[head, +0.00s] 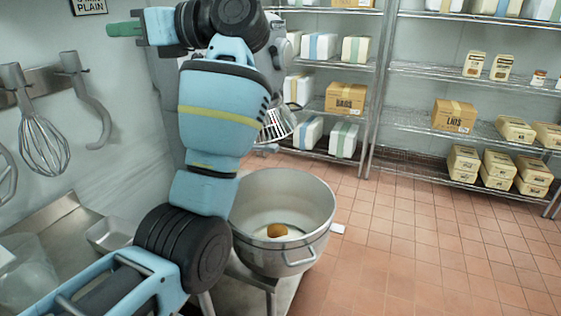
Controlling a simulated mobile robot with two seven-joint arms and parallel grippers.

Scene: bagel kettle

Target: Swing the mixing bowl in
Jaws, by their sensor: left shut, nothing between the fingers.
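The mixing bowl (312,205) is a large grey metal bowl with a side handle, upright, right of my left arm. A small orange-brown thing and some pale stuff lie at its bottom. My left arm hides the bowl's left side. Behind the arm, a grey mixer with a wire guard (277,125) shows only in part, above and behind the bowl. My left gripper (122,29), with green fingers, is at the top left, pointing left. It is shut, empty and well apart from the bowl. My right gripper is not in view.
A whisk (43,145) and a dough hook (92,105) hang on the left wall. A metal pan (110,235) sits on the counter at lower left. Wire shelves with boxes (455,115) stand at the back. The tiled floor (420,240) on the right is clear.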

